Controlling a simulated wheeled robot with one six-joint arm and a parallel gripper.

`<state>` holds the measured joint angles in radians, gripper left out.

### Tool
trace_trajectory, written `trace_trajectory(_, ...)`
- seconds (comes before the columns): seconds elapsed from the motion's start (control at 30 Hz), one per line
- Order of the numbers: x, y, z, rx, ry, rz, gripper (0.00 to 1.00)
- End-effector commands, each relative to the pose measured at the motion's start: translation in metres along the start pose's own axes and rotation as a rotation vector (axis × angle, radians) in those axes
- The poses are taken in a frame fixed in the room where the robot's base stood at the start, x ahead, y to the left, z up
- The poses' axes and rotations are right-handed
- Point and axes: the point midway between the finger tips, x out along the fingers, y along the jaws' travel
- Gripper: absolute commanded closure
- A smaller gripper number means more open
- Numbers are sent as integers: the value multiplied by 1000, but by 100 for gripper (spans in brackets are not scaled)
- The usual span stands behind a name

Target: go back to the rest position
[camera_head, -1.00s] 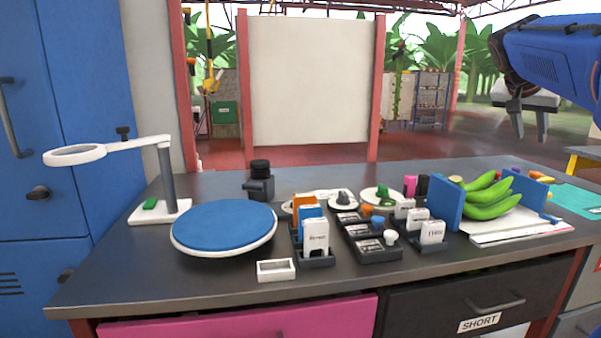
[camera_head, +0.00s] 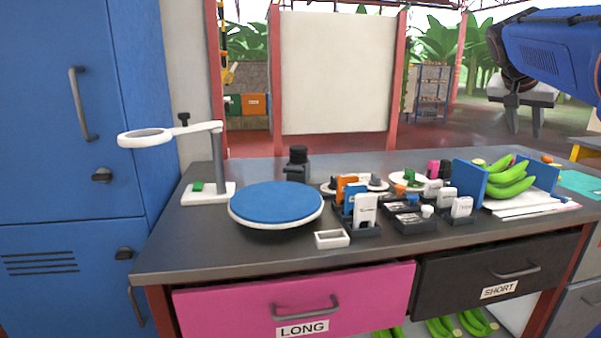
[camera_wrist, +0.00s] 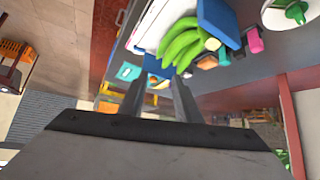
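My arm (camera_head: 550,50) reaches in at the upper right of the head view, raised above the bench. My gripper (camera_wrist: 158,92) shows in the wrist view with its two fingers apart and nothing seen between them. A bunch of green bananas (camera_head: 508,184) lies between two blue upright plates (camera_head: 470,185) on the bench's right part. The bananas (camera_wrist: 183,43) also show in the wrist view, beyond the fingertips and apart from them.
The dark bench (camera_head: 200,250) carries a blue round turntable (camera_head: 277,203), a white ring stand (camera_head: 209,195), a small white tray (camera_head: 332,239) and card holders (camera_head: 365,210). Below are a pink LONG drawer (camera_head: 230,300) and a black SHORT drawer (camera_head: 470,265). A blue locker (camera_head: 60,150) stands left.

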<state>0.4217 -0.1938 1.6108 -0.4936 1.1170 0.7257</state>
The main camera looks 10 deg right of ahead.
Motion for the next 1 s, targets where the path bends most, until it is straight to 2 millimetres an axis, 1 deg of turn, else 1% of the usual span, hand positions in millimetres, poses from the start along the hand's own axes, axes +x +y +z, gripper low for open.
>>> trace_trajectory(0.03, -1, -1, 8, -14, -7, -8, 70)
trace_trajectory(0.17, -4, -5, 27, -50, -24, -29, 70)
trace_trajectory(0.37, -12, -11, 68, -127, -57, -79, 70)
trace_trajectory(0.47, -16, -14, 96, -178, -79, -110, 70)
trace_trajectory(0.57, -22, -16, 132, -242, -105, -150, 70)
trace_trajectory(0.67, -27, -16, 181, -326, -138, -205, 70)
trace_trajectory(0.7, -30, -16, 204, -366, -153, -231, 70)
trace_trajectory(0.77, -33, -13, 239, -425, -175, -271, 70)
trace_trajectory(0.8, -34, -11, 262, -463, -190, -297, 70)
trace_trajectory(0.87, -36, -6, 297, -522, -209, -337, 70)
trace_trajectory(0.9, -37, -3, 321, -561, -223, -364, 70)
trace_trajectory(0.97, -38, 4, 356, -617, -242, -404, 70)
trace_trajectory(1.0, -37, 9, 379, -654, -253, -429, 70)
